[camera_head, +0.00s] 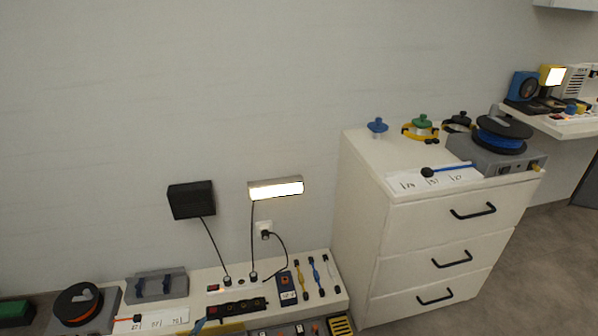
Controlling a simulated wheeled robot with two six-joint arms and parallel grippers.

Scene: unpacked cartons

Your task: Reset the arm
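Neither of my grippers nor any part of my arms shows in the head view. A white drawer cabinet (365,225) stands right of the middle against the wall, with its three drawers closed. A low white bench (205,278) with tools on it runs along the bottom left.
On the cabinet top are a grey device (500,160) with a black and blue spool, a green-topped item (422,121), a blue knob (377,126) and a white card (410,183). A shelf (565,124) holds devices at right.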

